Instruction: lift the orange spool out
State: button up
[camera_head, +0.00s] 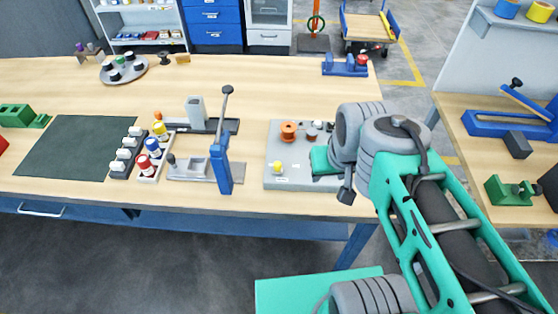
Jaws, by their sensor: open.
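The orange spool (288,131) stands upright on the grey board (279,180) near its back left part. Beside it to the right is a smaller dark brown spool or knob (311,134). My gripper (327,160) is low over the right part of the board, to the right of and in front of the orange spool, apart from it. The gripper is open with nothing seen between its fingers. My wrist hides the board's right end. A yellow knob (276,167) sits on the board's front left.
A blue lever press (222,165) stands left of the board. Further left are a rack of red, blue and yellow-capped bottles (153,150) and a dark green mat (75,147). A blue vise (345,66) is at the back right. The table behind the board is clear.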

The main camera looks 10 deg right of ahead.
aim_at(287, 135)
jog(key=z, duration=0.2)
jog(key=k, duration=0.65)
jog(key=u, duration=1.05)
jog(key=i, duration=0.95)
